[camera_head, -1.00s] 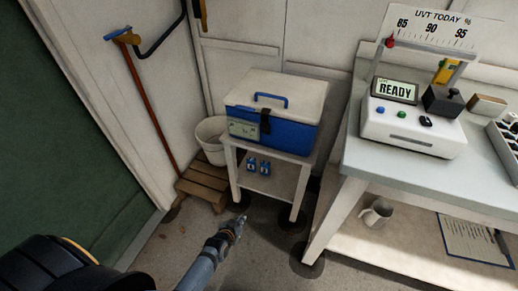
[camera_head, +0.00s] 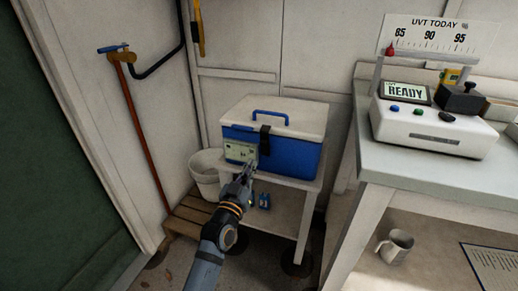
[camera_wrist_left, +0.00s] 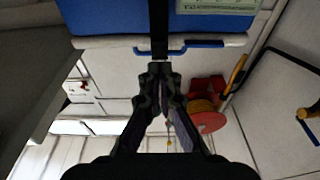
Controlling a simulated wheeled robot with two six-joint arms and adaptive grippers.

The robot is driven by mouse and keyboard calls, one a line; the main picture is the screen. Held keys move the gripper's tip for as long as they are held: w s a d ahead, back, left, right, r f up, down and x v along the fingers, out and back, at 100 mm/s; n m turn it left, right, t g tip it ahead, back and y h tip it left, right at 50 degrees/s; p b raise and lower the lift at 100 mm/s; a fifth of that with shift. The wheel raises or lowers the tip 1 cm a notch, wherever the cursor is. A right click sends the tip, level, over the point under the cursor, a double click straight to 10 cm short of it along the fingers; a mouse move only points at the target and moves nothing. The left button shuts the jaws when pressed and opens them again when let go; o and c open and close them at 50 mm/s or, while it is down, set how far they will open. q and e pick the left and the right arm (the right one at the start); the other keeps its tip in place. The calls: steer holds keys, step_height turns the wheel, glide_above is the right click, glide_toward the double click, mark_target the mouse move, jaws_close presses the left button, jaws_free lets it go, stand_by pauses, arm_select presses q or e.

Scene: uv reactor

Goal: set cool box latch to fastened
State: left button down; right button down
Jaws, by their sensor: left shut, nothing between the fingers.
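The cool box (camera_head: 290,158) is blue with a white lid and a blue handle; it stands on a small white stand with its lid down. Its latch (camera_head: 264,142) is a black strap hanging from the lid edge over the blue front; I cannot tell whether it is fastened. My left gripper (camera_head: 248,170) is shut and empty, just in front of the box's lower front, below the latch. In the left wrist view the shut fingertips (camera_wrist_left: 160,68) line up with the black strap (camera_wrist_left: 159,28); contact is not clear. My right gripper is not in view.
A white bucket (camera_head: 205,175) and a wooden pallet (camera_head: 188,215) are left of the stand. Small blue items (camera_head: 265,201) sit on its lower shelf. A bench (camera_head: 420,180) with a READY instrument (camera_head: 430,128) is on the right. A red-handled tool (camera_head: 145,140) leans on the wall.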

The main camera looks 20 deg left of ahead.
mark_target(263, 140)
arm_select(q)
steer(key=w, duration=0.2)
steer(key=w+r, duration=0.1)
steer(key=w, duration=0.4)
steer(key=shift+w+d+r, duration=0.1)
steer(key=shift+w+r, duration=0.05)
steer(key=shift+w, duration=0.35)
steer(key=shift+r, duration=0.1)
steer(key=r+p, duration=0.1)
steer(key=p, duration=0.2)
steer(key=shift+w+g+p, duration=0.25)
steer(key=shift+g+p, duration=0.05)
steer(key=shift+p, duration=0.05)
steer(key=p, duration=0.2)
steer(key=shift+w+r+g+p, duration=0.15)
steer(key=shift+g+p, duration=0.15)
steer(key=shift+p, duration=0.1)
steer(key=g+p, duration=0.1)
steer(key=p, duration=0.3)
steer(key=shift+w, duration=0.3)
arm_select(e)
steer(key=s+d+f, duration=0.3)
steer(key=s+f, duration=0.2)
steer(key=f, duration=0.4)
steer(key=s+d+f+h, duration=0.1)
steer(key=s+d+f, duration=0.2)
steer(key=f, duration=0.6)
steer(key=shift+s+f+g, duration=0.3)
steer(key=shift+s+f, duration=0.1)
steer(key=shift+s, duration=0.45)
